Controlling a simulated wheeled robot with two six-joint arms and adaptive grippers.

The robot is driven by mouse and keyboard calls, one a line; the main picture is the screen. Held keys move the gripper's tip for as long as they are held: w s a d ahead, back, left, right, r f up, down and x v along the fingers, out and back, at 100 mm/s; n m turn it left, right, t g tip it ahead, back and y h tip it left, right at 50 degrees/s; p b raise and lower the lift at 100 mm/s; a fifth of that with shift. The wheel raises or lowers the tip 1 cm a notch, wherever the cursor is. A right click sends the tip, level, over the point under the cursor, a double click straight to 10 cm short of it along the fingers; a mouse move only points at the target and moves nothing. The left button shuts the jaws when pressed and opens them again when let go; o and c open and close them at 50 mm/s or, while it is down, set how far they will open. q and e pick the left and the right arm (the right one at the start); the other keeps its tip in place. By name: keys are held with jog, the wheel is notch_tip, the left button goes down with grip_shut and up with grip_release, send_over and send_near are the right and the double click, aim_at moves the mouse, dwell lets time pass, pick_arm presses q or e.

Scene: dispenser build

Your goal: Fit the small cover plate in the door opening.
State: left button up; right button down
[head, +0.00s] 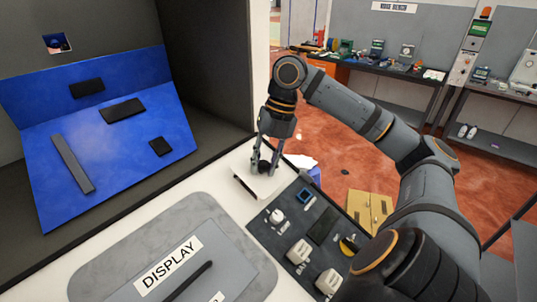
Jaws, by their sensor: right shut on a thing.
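My right gripper (264,170) points down at the far end of the white counter, shut on a small dark piece (265,167). The piece sits between the fingertips, directly over a white plate with rounded corners and a dark lower edge (241,180). I cannot tell whether the dark piece is part of that plate or whether it is the small cover plate. A blue door panel (105,140) leans inside the grey cabinet at left. My left gripper is not in view.
A dark tray (322,225) with several small white parts lies right of the white plate. A grey mat (200,210) with a DISPLAY label (168,264) lies in front.

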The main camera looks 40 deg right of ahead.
aim_at(260, 171)
jog(key=shift+w+a+f+p, duration=0.15)
jog(key=shift+w+f, duration=0.1)
jog(key=shift+f, duration=0.15)
jog(key=shift+w+d+f+p, duration=0.15)
jog(key=shift+w+f, duration=0.1)
jog(key=shift+f, duration=0.15)
jog(key=shift+w+f, duration=0.2)
jog(key=shift+f, duration=0.65)
jog(key=shift+w+p, duration=0.1)
jog(key=shift+p, duration=0.5)
jog(key=shift+w+f, duration=0.15)
jog(key=shift+f, duration=0.1)
dwell(0.8)
jog(key=c, duration=1)
grip_release()
jog(key=shift+o, duration=0.4)
jog(key=o, duration=0.4)
